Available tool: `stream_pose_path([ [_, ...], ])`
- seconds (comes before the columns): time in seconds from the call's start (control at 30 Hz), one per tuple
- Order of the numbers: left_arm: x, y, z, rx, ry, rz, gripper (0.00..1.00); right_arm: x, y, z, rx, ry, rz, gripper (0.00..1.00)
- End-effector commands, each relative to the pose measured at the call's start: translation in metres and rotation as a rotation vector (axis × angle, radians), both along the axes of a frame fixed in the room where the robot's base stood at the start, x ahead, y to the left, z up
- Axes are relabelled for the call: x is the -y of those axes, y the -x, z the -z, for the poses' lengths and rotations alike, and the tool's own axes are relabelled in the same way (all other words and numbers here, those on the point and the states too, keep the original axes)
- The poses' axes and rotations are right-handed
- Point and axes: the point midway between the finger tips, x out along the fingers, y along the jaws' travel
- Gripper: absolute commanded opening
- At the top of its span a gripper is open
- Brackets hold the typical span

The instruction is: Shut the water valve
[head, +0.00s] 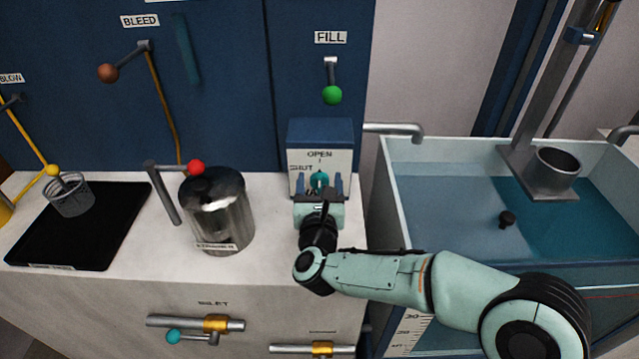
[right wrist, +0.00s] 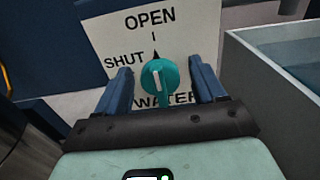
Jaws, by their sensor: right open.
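The water valve is a round teal knob (head: 319,179) on a white plate (head: 318,161) marked OPEN, SHUT and WATER. The plate is on the front of a blue box. In the right wrist view the knob (right wrist: 160,77) has a dark pointer that points up toward the OPEN mark; SHUT is to its upper left. My right gripper (head: 320,184) is in front of the plate with its blue fingers (right wrist: 163,88) open, one on each side of the knob. I cannot tell whether they touch it. My left gripper is out of view.
A steel canister (head: 217,212) stands left of the box, with a red-knobbed lever (head: 197,167) by it. A black tray (head: 85,232) holds a mesh cup (head: 69,195). A metal spout (head: 395,129) reaches over the water tank (head: 391,160) at right. The green FILL handle (head: 331,94) hangs above.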

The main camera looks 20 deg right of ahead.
Motion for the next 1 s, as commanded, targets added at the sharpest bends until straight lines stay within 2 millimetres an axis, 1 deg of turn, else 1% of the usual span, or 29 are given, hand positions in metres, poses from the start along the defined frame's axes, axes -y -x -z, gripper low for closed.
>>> stream_pose_path([
  [0.03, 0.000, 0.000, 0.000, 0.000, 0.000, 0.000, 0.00, 0.000, 0.000, 0.000, 0.000, 0.000, 0.000, 0.63],
  [0.07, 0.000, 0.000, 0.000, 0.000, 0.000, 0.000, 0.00, 0.000, 0.000, 0.000, 0.000, 0.000, 0.000, 0.53],
  [0.1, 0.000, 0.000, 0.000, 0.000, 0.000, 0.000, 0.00, 0.000, 0.000, 0.000, 0.000, 0.000, 0.000, 0.40],
  [0.17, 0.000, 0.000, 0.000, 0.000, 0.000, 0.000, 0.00, 0.000, 0.000, 0.000, 0.000, 0.000, 0.000, 0.20],
  [0.2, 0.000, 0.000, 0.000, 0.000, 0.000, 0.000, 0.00, 0.000, 0.000, 0.000, 0.000, 0.000, 0.000, 0.14],
  [0.53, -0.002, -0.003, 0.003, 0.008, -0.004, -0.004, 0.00, 0.000, 0.000, 0.000, -0.014, 0.032, 0.001, 0.14],
  [0.67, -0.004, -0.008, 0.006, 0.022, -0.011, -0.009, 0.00, -0.001, 0.000, 0.000, -0.040, 0.084, 0.000, 0.14],
  [0.8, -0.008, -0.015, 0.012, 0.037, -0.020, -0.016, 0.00, -0.001, 0.000, 0.000, -0.081, 0.174, 0.000, 0.14],
  [1.0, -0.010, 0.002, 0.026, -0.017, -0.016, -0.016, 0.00, -0.001, 0.000, 0.000, -0.160, 0.337, 0.001, 0.14],
])
